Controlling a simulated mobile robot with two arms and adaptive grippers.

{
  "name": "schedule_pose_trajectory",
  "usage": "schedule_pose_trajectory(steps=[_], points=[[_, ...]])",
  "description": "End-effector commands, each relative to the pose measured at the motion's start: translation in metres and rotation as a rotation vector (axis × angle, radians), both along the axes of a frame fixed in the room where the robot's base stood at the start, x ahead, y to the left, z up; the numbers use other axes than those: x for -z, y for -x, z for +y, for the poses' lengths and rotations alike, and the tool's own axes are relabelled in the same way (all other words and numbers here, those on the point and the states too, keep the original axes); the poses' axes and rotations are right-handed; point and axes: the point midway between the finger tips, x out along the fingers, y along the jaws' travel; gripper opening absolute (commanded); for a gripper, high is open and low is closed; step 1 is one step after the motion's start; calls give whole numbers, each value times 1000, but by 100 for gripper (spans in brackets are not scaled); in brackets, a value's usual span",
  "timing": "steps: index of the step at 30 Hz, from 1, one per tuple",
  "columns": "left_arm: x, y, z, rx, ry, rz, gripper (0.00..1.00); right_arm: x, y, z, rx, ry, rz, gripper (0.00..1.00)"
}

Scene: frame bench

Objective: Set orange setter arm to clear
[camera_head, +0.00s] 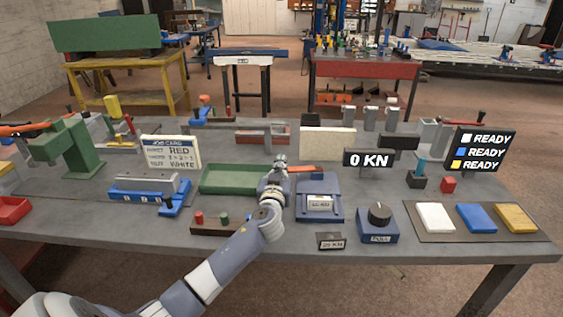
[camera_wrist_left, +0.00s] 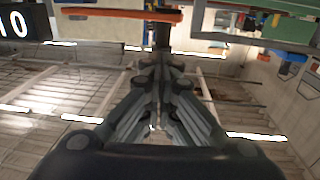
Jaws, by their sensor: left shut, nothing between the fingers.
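The orange setter arm (camera_head: 305,169) is a flat bar pointing right, above the back of a blue fixture (camera_head: 320,215) with a small label plate. In the left wrist view the orange bar (camera_wrist_left: 120,14) runs across the top, just beyond the fingertips. My left gripper (camera_head: 279,160) is at the left end of the bar. Its fingers (camera_wrist_left: 162,55) are together with nothing between them. I cannot tell whether they touch the bar. The label's text is too small to read. My right gripper is not in view.
A green tray (camera_head: 232,180) lies left of my gripper. A "0 KN" display (camera_head: 368,159) and a cream panel (camera_head: 328,142) stand behind the fixture. A knob box (camera_head: 378,222) and white, blue and yellow pads are to the right. A peg strip (camera_head: 215,229) sits in front.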

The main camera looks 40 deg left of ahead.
Motion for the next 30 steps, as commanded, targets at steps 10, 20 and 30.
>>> schedule_pose_trajectory(steps=[10,20,30], points=[[0,-13,6,1,-1,0,0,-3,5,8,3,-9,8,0],[1,-13,8,8,0,1,0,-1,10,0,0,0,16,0],[1,-25,25,162,-1,4,0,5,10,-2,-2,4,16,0]])
